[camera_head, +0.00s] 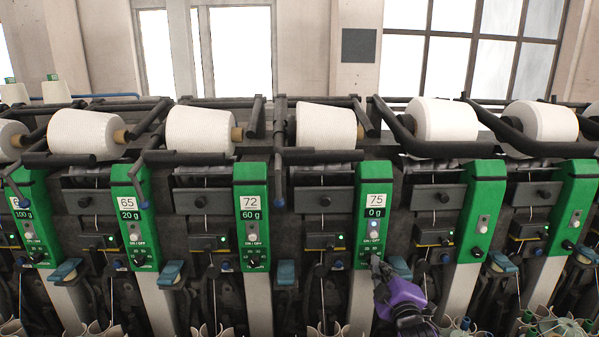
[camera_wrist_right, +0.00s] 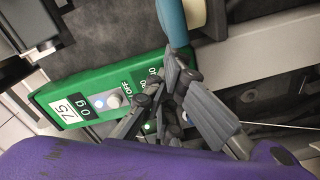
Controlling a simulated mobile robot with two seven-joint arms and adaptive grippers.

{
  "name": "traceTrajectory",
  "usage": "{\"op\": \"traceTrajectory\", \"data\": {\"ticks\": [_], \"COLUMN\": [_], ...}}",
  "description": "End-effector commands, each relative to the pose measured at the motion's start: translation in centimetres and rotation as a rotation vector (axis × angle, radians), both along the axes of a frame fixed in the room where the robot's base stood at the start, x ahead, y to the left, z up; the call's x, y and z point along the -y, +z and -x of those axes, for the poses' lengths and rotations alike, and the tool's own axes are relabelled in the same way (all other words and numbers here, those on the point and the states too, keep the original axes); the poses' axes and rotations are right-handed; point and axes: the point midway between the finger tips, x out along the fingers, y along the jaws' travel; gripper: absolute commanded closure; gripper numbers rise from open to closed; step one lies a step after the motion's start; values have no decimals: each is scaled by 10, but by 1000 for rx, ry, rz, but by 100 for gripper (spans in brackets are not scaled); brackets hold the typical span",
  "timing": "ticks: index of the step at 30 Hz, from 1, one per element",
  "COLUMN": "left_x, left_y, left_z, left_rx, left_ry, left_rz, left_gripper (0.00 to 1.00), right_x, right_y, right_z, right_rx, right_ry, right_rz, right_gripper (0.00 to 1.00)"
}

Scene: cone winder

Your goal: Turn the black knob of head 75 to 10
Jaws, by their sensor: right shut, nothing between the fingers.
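Head 75 is a green panel (camera_head: 372,209) right of centre, with a "75" label and a black display (camera_head: 375,212) reading "0 g". Its panel (camera_wrist_right: 85,98) also shows in the right wrist view, with a pale ON/OFF button and dial numbers partly covered. My right gripper (camera_head: 376,263), purple with dark fingers, is at the lower end of this panel. In the right wrist view its fingertips (camera_wrist_right: 172,75) are together in front of the dial end. The black knob is hidden by or merges with the fingers, so contact cannot be told. My left gripper is not in view.
Neighbouring heads 72 (camera_head: 251,207) reading "60 g" and 65 (camera_head: 132,204) reading "20 g" stand to the left, each with a black knob. More green heads (camera_head: 481,213) stand to the right. Blue levers (camera_head: 400,267) jut out beside the panels. White cones (camera_head: 327,127) and dark bars run above.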

Motion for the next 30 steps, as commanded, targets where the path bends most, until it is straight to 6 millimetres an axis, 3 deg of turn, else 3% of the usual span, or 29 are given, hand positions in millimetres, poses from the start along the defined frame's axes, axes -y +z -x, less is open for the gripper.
{"op": "traceTrajectory", "data": {"ticks": [1, 10, 15, 24, 30], "left_x": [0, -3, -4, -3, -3], "left_y": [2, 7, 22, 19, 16], "left_z": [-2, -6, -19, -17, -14], "left_rx": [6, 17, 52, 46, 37], "left_ry": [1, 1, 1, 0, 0], "left_rz": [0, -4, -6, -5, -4], "left_gripper": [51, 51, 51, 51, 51], "right_x": [-3, 5, 7, 9, 9], "right_y": [12, 9, 10, 0, 0], "right_z": [-2, 1, 19, 54, 60], "right_rx": [21, 15, 16, 4, 2], "right_ry": [6, 5, 4, 2, 2], "right_rz": [-3, -2, -2, 0, 0], "right_gripper": [100, 100, 100, 100, 100]}}
